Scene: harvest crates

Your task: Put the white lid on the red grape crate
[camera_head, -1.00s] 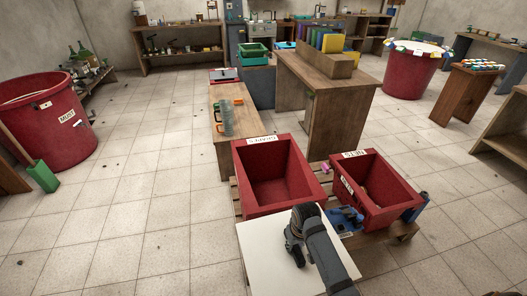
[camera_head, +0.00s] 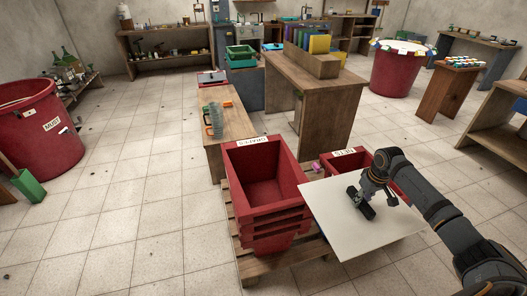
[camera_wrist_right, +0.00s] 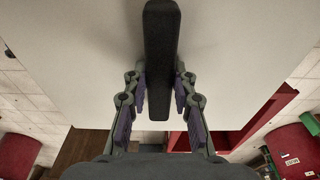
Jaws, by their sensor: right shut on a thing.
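The red grape crate (camera_head: 231,184), with a white label on its far rim, stands open on a wooden pallet. It tops a stack of red crates, and its inside looks empty. The white lid (camera_head: 335,225) is a flat square board with a dark bar handle (camera_wrist_right: 160,45). My right gripper (camera_head: 366,196) is shut on that handle, with a finger on each side of it in the right wrist view (camera_wrist_right: 158,92). The lid hangs to the right of the grape crate, in front of the nets crate, and hides much of it. My left gripper is not in view.
The red nets crate (camera_head: 352,160) stands right of the grape crate on the pallet (camera_head: 265,262). A low wooden bench (camera_head: 222,148) with a clear jug and a wooden table (camera_head: 325,115) stand behind.

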